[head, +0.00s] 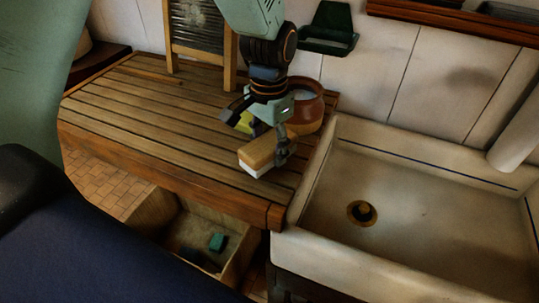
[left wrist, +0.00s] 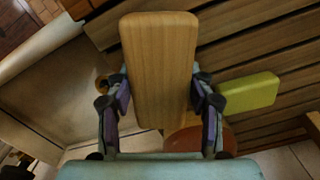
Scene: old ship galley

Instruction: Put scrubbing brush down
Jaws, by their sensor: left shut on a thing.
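The scrubbing brush (head: 258,155) has a pale wooden block and a white bristle side facing down. My left gripper (head: 266,138) is shut on it, over the right end of the slatted wooden counter (head: 150,110) near the sink. In the left wrist view, the wooden back of the brush (left wrist: 158,70) sits between the two fingers of the left gripper (left wrist: 160,100). I cannot tell whether the bristles touch the slats. My right gripper is not in view.
A brown pot (head: 306,108) stands close behind the brush. A yellow-green block (left wrist: 248,90) lies on the slats beside it. A washboard (head: 198,38) stands at the back. The white sink (head: 410,210) is at right. A crate (head: 155,218) is below. The left slats are clear.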

